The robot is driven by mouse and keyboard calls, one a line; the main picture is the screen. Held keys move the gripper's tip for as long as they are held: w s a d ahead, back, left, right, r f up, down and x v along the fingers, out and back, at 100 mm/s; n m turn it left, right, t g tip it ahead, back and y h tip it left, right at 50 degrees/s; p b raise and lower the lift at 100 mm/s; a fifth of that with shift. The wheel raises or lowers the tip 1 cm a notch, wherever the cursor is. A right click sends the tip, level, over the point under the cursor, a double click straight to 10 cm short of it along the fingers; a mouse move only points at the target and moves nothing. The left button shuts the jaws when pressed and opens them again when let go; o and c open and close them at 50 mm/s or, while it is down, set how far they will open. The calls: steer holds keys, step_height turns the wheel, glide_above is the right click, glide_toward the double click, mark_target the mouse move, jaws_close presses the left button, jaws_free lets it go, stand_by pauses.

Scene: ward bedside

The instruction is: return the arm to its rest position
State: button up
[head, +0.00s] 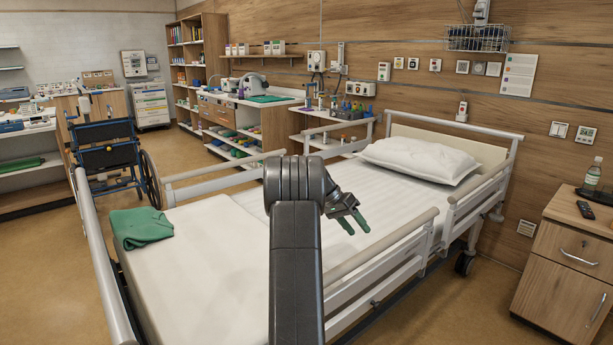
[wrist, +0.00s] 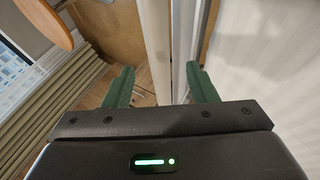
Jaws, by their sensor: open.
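My gripper (head: 354,222) shows in the head view above the bed, near its right side rail, at the end of my raised dark arm. Its two green fingers are apart with nothing between them. In the wrist view my gripper (wrist: 160,88) is also open and empty. A pale upright strip and brown floor show beyond the fingers there. My arm hides part of the bed's middle in the head view.
The bed (head: 190,270) has raised rails, a white pillow (head: 420,158) and a folded green cloth (head: 141,227). A wheelchair (head: 105,150) stands at left. A bedside cabinet (head: 562,280) at right holds a bottle (head: 592,175) and a dark remote (head: 585,209). Floor is clear between bed and cabinet.

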mark_target(375, 246)
steer(key=x, duration=1)
steer(key=shift+d+r+b, duration=0.1)
steer(key=shift+b, duration=0.2)
steer(key=p+v, duration=0.1)
steer(key=v, duration=1.3)
steer(key=b+x, duration=0.1)
steer(key=x, duration=1.3)
steer(key=shift+s+d+b, duration=0.2)
steer(key=shift+s+b, duration=0.05)
steer(key=shift+b, duration=0.05)
steer(key=shift+s+d+y, duration=0.2)
steer(key=shift+s+y, duration=0.1)
steer(key=shift+s, duration=0.05)
steer(key=shift+r+t, duration=0.15)
steer(key=shift+t, duration=0.15)
